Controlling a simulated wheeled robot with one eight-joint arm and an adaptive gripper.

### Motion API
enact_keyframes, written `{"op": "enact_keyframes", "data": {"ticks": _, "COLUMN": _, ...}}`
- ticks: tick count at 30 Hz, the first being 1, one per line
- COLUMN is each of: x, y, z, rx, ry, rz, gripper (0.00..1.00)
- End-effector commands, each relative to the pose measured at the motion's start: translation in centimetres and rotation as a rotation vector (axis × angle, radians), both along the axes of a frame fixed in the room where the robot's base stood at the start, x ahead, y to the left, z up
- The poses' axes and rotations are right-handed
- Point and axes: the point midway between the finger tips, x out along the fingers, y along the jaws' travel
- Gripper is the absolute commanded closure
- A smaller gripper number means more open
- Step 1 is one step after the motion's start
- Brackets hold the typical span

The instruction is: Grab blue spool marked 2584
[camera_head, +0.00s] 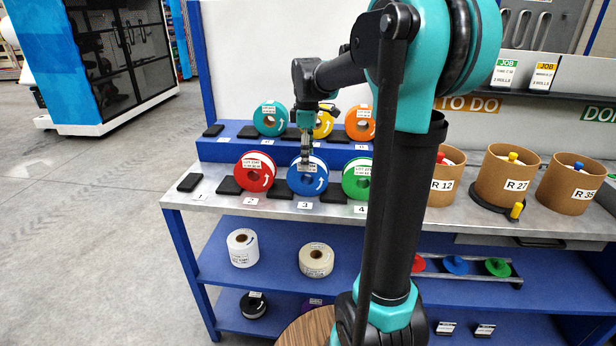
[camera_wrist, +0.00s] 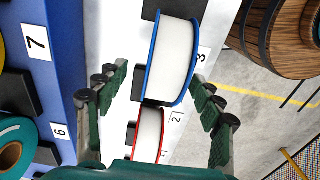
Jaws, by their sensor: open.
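A blue spool (camera_head: 308,178) stands upright on the front steel shelf behind the number 3 card, with a white label whose digits are too small to read surely. In the wrist view the blue spool (camera_wrist: 173,57) shows blue flanges and a white winding. My gripper (camera_head: 306,148) is above and behind the spool's top in the head view. In the wrist view my gripper (camera_wrist: 160,72) is open and empty, its green fingers spread to either side of the spool's near end. Contact cannot be told.
A red spool (camera_head: 255,172) stands left and a green spool (camera_head: 357,179) right of the blue one. Teal (camera_head: 270,118), yellow (camera_head: 323,124) and orange (camera_head: 361,122) spools stand on the raised blue step behind. Brown drums (camera_head: 507,179) stand at the right.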

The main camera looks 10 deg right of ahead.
Motion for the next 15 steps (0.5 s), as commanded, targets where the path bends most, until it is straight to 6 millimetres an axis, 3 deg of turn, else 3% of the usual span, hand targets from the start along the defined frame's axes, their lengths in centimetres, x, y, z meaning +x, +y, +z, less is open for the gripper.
{"op": "enact_keyframes", "data": {"ticks": 9, "x": -0.8, "y": -0.1, "z": -4.1, "rx": 0.000, "ry": 0.000, "rz": 0.000, "gripper": 0.33}}
{"op": "enact_keyframes", "data": {"ticks": 15, "x": -0.8, "y": -0.1, "z": -5.0, "rx": 0.000, "ry": -0.001, "rz": 0.000, "gripper": 0.33}}
